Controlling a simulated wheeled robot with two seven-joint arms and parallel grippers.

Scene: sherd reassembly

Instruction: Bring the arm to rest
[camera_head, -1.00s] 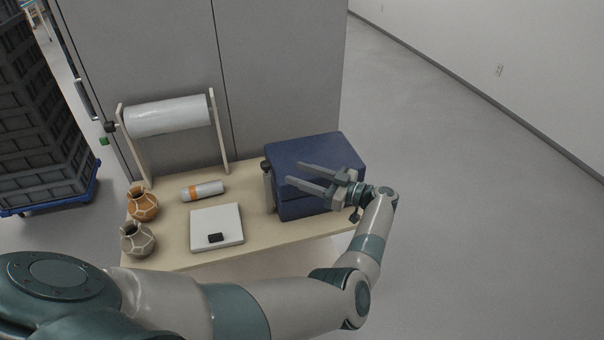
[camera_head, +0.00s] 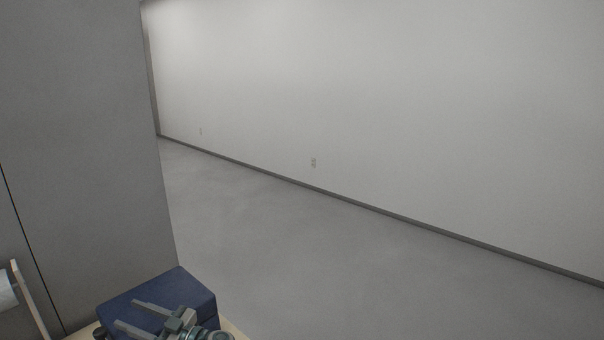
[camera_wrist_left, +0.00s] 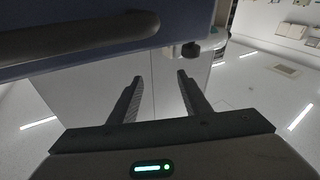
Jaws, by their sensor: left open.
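My left gripper (camera_head: 126,314) shows at the bottom left of the head view, in front of the blue box (camera_head: 165,292). Its two fingers are apart with nothing between them. In the left wrist view the open fingers (camera_wrist_left: 160,82) point at a pale panel, and the dark blue box (camera_wrist_left: 190,14) with a rounded dark bar fills the top left. I cannot tell from these views whether the gripper touches the box. Most of my left arm is below the head view. My right gripper is not in view.
A grey partition (camera_head: 80,150) stands at the left, with part of the roll holder (camera_head: 28,300) before it. A corner of the wooden table (camera_head: 236,330) shows at the bottom. The grey floor (camera_head: 300,240) to the right is clear up to the white wall (camera_head: 400,110).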

